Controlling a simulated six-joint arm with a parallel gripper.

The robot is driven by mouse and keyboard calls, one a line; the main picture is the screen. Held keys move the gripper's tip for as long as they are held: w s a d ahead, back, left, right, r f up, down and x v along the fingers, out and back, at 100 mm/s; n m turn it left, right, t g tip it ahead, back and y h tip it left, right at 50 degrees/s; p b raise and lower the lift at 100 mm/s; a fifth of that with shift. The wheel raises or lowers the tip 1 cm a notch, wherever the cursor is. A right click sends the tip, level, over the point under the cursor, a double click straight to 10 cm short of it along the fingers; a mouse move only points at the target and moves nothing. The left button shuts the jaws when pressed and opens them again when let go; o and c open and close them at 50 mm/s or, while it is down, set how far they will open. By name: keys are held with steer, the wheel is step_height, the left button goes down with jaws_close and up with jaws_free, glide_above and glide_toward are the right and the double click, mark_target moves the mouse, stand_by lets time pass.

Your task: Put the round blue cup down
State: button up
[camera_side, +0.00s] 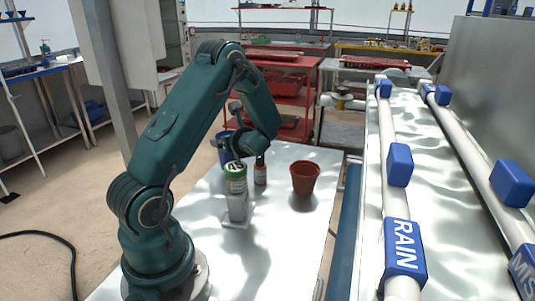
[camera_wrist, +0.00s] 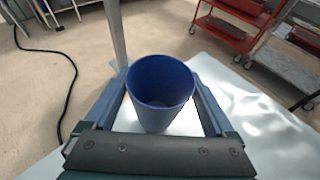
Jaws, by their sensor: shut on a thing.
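The round blue cup (camera_wrist: 160,95) sits upright between the two fingers of my gripper (camera_wrist: 160,80) in the wrist view, with its open mouth facing the camera and its inside looking empty. My gripper is shut on it, one finger on each side. In the side view the blue cup (camera_side: 222,150) is partly hidden behind my gripper (camera_side: 238,145), near the far left edge of the white table (camera_side: 275,245). I cannot tell whether its base touches the table.
The front of the table is clear.

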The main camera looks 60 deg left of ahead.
steer(key=shift+f, duration=0.8)
stand_by(0.4)
steer(key=o, duration=1)
steer(key=shift+o, duration=0.2)
